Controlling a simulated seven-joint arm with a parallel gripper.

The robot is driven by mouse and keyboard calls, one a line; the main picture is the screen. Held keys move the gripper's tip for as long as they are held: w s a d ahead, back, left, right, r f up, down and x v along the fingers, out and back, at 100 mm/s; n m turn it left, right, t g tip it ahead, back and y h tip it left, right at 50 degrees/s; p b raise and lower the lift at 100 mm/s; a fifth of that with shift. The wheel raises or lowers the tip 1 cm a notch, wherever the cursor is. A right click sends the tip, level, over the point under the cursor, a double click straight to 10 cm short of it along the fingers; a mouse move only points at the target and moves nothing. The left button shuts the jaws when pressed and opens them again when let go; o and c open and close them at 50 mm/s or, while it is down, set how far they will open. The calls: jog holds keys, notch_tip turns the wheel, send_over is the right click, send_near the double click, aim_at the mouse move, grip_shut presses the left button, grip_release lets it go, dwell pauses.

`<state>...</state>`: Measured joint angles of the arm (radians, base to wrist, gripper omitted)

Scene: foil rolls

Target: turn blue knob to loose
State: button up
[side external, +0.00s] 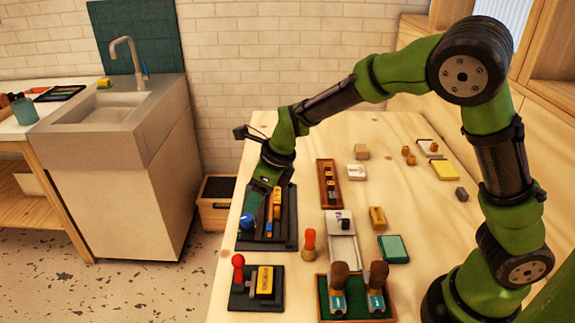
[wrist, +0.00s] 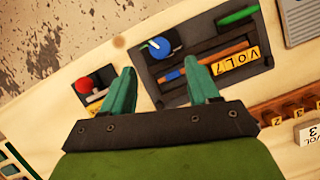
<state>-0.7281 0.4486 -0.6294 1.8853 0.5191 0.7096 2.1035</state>
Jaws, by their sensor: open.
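The blue knob (wrist: 158,47) sits on a dark panel (wrist: 186,60) in the wrist view, with a pale pointer mark on its top. It also shows in the side view (side external: 247,221) at the left edge of the panel. My gripper (wrist: 164,80) is open, its two teal fingers apart and nothing between them. In the wrist view the knob appears just beyond the gap between the fingertips. In the side view my gripper (side external: 262,200) hangs low over the panel, close to the knob. I cannot tell whether a finger touches it. Any "loose" marking is not readable.
The panel also bears a yellow VOL7 label (wrist: 235,63) and a green piece (wrist: 237,16). A red-knobbed device (side external: 238,261) stands nearer the camera, beside a red-topped peg (side external: 309,243). A tray with brown-handled tools (side external: 340,275) stands front right. Open wood lies between several small blocks.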

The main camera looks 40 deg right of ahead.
aim_at(247, 217)
jog(key=x, duration=0.7)
jog(key=shift+w+a+f, duration=0.1)
jog(key=shift+f, duration=0.05)
jog(key=c, duration=1)
